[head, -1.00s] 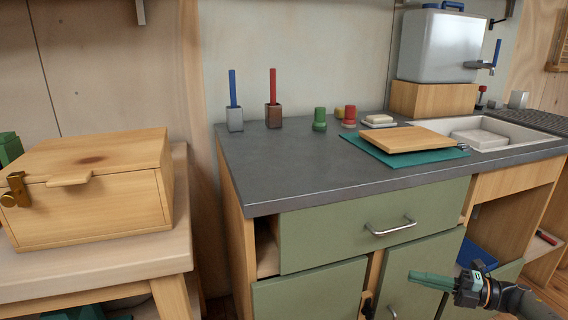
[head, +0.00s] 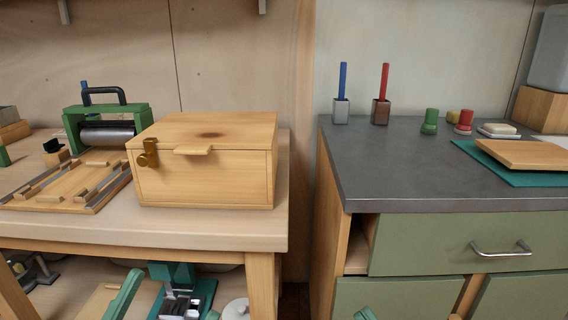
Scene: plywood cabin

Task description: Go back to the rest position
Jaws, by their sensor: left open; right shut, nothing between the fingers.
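My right gripper (head: 365,314) shows only as a green fingertip at the bottom edge, in front of the green cabinet. It is shut and empty; the rest of it is out of frame.
A wooden box (head: 205,170) with its lid down stands on the table (head: 220,228), beside a green-framed roller press (head: 108,128). A grey counter (head: 400,165) on the right holds cups, small stamps and a board (head: 528,154). A narrow gap separates table and counter.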

